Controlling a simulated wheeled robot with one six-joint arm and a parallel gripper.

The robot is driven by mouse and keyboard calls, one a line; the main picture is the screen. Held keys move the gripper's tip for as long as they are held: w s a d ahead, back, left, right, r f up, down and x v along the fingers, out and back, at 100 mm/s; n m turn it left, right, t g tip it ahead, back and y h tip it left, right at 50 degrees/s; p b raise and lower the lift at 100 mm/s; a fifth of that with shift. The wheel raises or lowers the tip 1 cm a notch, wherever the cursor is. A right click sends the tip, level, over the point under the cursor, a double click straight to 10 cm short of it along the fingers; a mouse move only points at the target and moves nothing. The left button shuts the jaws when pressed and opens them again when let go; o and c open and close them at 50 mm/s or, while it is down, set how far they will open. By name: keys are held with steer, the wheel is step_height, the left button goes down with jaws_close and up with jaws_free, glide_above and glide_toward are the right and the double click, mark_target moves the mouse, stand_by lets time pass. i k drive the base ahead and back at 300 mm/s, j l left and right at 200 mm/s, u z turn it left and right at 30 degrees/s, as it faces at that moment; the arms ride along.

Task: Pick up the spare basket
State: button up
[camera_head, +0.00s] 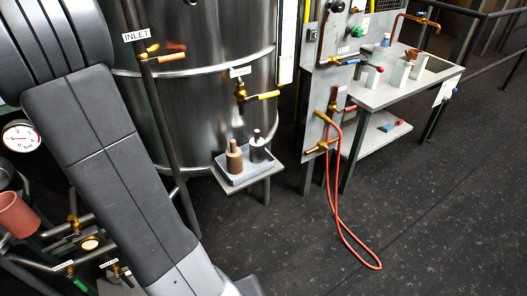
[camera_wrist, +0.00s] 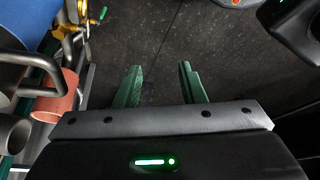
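I cannot pick out a spare basket for certain in either view. Several small grey and whitish containers (camera_head: 398,73) stand on the side table (camera_head: 372,97) at the right of the head view, too small to identify. My gripper (camera_wrist: 160,84) shows in the wrist view with its two green fingers apart and nothing between them, over dark floor. In the head view my arm crosses the left side, and its gripper is not clearly visible.
A steel tank (camera_head: 205,90) stands at the centre left. An orange hose (camera_head: 340,215) hangs from a valve panel (camera_head: 322,100) to the floor. Floor at right (camera_head: 450,200) is clear.

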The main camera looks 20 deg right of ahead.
mark_target(257, 143)
steer(key=l+z, duration=0.15)
steer(key=z, duration=0.3)
steer(key=i+l+z, duration=0.1)
steer(key=z, duration=0.4)
steer(key=i+l+z, duration=0.1)
steer(key=z, duration=0.35)
steer(key=i+l+z, duration=0.1)
steer(key=i+z, duration=0.65)
steer(key=i, duration=0.15)
steer(key=i+l+u, duration=0.1)
steer(key=i+u, duration=0.2)
steer(key=i, duration=0.15)
steer(key=u, duration=0.4)
steer(key=i+l+u, duration=0.1)
steer(key=u, duration=0.35)
steer(key=l+u, duration=0.15)
steer(key=u, duration=0.25)
steer(key=l+u, duration=0.15)
steer(key=u, duration=0.25)
